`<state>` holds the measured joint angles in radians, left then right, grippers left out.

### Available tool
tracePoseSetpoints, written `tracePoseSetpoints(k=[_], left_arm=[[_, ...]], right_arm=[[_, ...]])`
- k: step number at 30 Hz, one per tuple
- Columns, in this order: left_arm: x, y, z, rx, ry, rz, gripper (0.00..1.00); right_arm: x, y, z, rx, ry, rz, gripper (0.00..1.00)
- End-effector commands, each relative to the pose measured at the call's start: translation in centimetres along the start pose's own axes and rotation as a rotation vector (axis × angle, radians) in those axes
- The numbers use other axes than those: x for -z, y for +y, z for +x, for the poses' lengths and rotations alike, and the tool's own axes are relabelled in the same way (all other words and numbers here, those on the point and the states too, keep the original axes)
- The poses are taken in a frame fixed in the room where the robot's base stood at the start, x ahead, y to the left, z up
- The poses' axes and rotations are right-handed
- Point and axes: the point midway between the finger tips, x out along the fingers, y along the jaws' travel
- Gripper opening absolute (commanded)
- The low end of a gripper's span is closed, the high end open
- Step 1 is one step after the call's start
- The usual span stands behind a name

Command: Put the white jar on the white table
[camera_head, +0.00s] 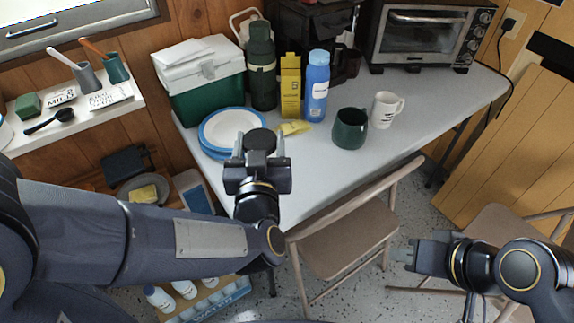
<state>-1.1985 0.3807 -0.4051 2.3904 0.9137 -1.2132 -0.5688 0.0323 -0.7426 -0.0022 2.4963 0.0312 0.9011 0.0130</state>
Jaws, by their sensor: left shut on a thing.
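The white table (385,155) runs from the lower middle to the upper right. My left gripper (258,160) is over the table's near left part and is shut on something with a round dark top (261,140). I take this to be the white jar seen from its lid; its body is hidden by the gripper, and no white side shows. I cannot tell whether it touches the table or the plates behind it. My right gripper (403,255) is off the table at the lower right, beside a folding chair. It looks empty, and its finger opening is unclear.
Blue-rimmed plates (218,124), a yellow cloth (294,128), a yellow carton (290,88), a blue bottle (316,86), a dark green mug (350,130) and a white mug (384,110) stand on the table. Clear tabletop lies in front. A folding chair (345,235) stands at the near edge.

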Motion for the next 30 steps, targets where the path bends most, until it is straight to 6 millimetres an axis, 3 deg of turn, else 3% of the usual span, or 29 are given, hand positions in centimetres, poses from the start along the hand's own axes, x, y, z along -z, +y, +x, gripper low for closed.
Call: tracePoseSetpoints(k=[4,7,12,19,25,30], left_arm=[[-2.0,2.4,3.0,0.002,0.002,0.003,0.10],[-4.3,3.3,4.2,0.002,0.000,0.006,0.10],[-6.3,4.5,5.7,0.002,0.002,0.001,0.10],[-7.5,5.2,6.5,0.001,0.002,-0.001,0.10],[-10.3,5.2,6.5,0.002,0.001,0.000,0.10],[-10.4,5.2,6.5,0.002,0.002,-0.003,0.10]], right_arm=[[-0.5,0.4,1.0,0.000,0.000,0.000,0.15],[-0.9,0.8,1.7,0.000,0.000,0.000,0.15],[-1.1,1.0,2.1,0.000,0.000,0.000,0.15],[-1.2,1.1,2.4,0.000,0.000,0.000,0.15],[-1.6,1.4,3.1,0.000,0.000,0.000,0.15],[-1.5,1.4,3.0,0.000,0.000,0.000,0.15]])
